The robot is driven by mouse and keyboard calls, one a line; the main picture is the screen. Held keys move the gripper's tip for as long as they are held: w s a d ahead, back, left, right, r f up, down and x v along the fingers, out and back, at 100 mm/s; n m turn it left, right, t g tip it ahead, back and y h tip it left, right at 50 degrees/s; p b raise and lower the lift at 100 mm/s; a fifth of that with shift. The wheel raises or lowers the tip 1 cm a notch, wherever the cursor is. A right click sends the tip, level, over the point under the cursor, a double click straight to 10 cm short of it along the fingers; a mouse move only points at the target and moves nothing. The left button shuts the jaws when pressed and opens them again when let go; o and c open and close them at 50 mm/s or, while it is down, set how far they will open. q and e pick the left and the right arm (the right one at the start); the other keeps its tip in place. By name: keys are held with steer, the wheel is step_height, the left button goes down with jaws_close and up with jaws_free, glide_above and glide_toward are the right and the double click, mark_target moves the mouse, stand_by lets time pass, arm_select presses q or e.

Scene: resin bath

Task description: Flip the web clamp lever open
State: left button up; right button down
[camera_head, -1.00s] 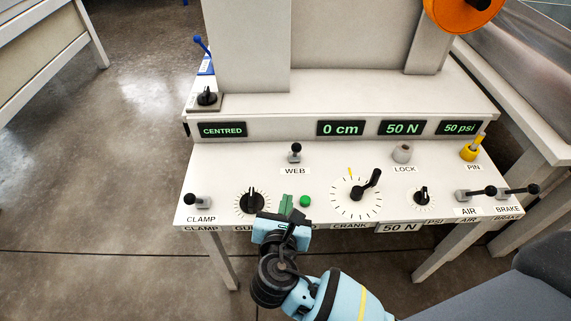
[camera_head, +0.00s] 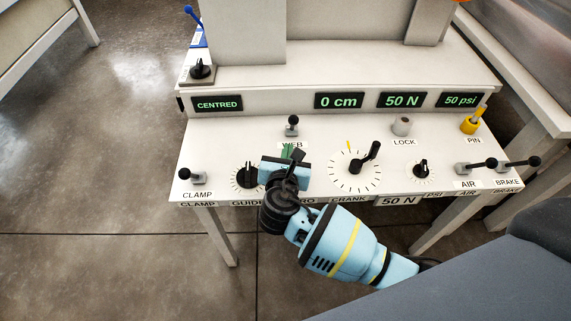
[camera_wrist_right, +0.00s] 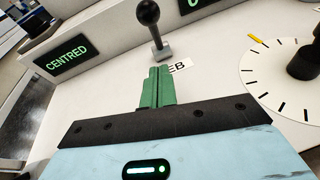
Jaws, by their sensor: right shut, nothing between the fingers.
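A small upright lever with a black ball knob (camera_head: 292,120) stands on a grey base behind the WEB label. The right wrist view shows this lever (camera_wrist_right: 152,25) standing upright just beyond my fingers. Another lever, with a black knob (camera_head: 184,173), stands on the left by the CLAMP label and leans left. My right gripper (camera_head: 288,150) is over the panel, in front of the WEB lever. Its green fingers (camera_wrist_right: 157,85) are shut with nothing between them, apart from the lever, and partly cover the WEB label. My left gripper is not in view.
The white panel (camera_head: 225,140) also carries a guide knob (camera_head: 246,176), a crank (camera_head: 366,160), a grey LOCK knob (camera_head: 402,125), a yellow pin (camera_head: 473,122) and AIR and BRAKE levers (camera_head: 510,163). Displays read CENTRED (camera_head: 217,104), 0 cm, 50 N and 50 psi.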

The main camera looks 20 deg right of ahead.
mark_target(292, 127)
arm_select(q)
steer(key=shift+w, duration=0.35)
arm_select(e)
steer(key=shift+w+d+r, duration=0.3)
steer(key=shift+w, duration=0.3)
steer(key=shift+w+d+r, duration=0.3)
steer(key=shift+w+d, duration=0.05)
steer(key=shift+w, duration=0.25)
steer(key=shift+w+d+r, duration=0.3)
steer(key=shift+w, duration=0.3)
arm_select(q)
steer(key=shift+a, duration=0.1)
